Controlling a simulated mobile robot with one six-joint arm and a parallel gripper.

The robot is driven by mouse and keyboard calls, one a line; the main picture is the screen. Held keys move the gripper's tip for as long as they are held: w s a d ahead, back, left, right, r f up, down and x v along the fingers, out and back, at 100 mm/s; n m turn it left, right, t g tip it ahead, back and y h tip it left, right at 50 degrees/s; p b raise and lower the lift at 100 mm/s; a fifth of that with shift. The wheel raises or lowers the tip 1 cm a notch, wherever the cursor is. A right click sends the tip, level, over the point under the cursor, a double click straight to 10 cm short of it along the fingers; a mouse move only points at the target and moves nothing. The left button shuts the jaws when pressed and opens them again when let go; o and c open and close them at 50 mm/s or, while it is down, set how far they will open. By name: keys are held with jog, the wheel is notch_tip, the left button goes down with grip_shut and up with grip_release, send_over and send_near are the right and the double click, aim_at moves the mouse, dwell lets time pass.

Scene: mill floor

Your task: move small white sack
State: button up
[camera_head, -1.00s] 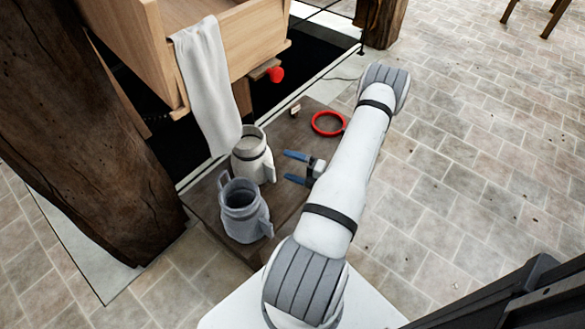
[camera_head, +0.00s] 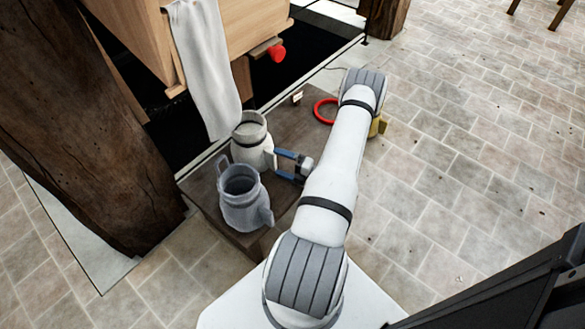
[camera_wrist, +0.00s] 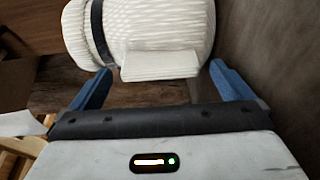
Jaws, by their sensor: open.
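The small white sack (camera_head: 250,143) stands upright on a low brown wooden platform, with a dark band below its open top and a flap on its right side. My gripper (camera_head: 279,164) is open, its blue fingers pointing left at the sack's right side. In the wrist view the white sack (camera_wrist: 140,30) fills the upper middle, with its flap (camera_wrist: 160,66) between the open blue fingers (camera_wrist: 158,92). I cannot tell whether the fingers touch it.
A grey sack (camera_head: 243,198) stands close in front of the white one. A red ring (camera_head: 325,110) and a small tag (camera_head: 297,97) lie farther back on the platform (camera_head: 285,117). A white cloth (camera_head: 203,70) hangs from a wooden bin (camera_head: 250,35). A thick post (camera_head: 80,120) rises at left.

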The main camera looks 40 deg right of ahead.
jog(key=shift+x, duration=1.5)
jog(key=shift+c, duration=0.6)
jog(key=c, duration=1.7)
jog(key=shift+d+b, duration=0.15)
jog(key=shift+b, duration=0.2)
